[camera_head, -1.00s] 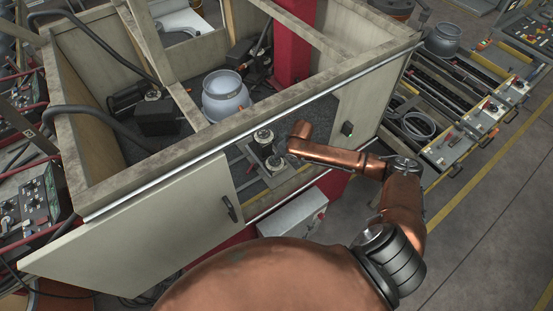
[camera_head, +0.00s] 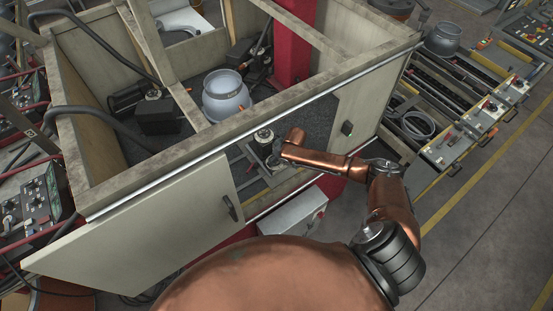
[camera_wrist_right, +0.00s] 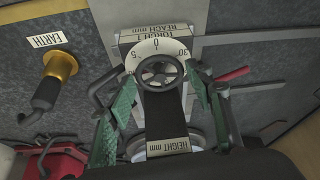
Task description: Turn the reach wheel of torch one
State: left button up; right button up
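The reach wheel (camera_wrist_right: 160,70) is a small dark spoked handwheel on a white dial with numbers, in the right wrist view. An upside-down label reading TORCH 1 REACH mm (camera_wrist_right: 160,30) is on the plate above it. My right gripper (camera_wrist_right: 163,85) is open, with a green-padded finger on each side of the wheel. Gaps show between the pads and the rim; I cannot tell the remaining depth. In the head view my right gripper (camera_head: 276,158) is at the adjuster panel inside the booth opening and hides part of it. My left gripper is not in view.
A HEIGHT mm label (camera_wrist_right: 168,146) and a partly hidden dial sit below the wheel. A brass EARTH connector (camera_wrist_right: 60,66) is to the left, a red lever (camera_wrist_right: 232,74) to the right.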

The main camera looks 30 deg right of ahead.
jog(key=c, duration=0.7)
jog(key=shift+d+n+y+b, duration=0.15)
jog(key=shift+n+y+b, duration=0.15)
jog(key=shift+n, duration=0.7)
jog(key=shift+w+d+f+n+g+y+b, duration=0.1)
jog(key=shift+n+g+y+b, duration=0.3)
jog(key=shift+n, duration=0.4)
jog(key=n+b, duration=0.2)
jog(key=n+g+y+b, duration=0.1)
jog(key=n+b, duration=0.2)
jog(key=shift+w+d+f, duration=0.1)
jog(key=shift+w, duration=0.1)
jog(key=shift+w+n+g+y+b, duration=0.1)
jog(key=shift+n+g+y+b, duration=0.45)
jog(key=shift+n+b, duration=1.25)
jog(key=shift+g+h, duration=0.25)
jog(key=shift+d+r, duration=0.1)
jog(key=shift+r, duration=0.1)
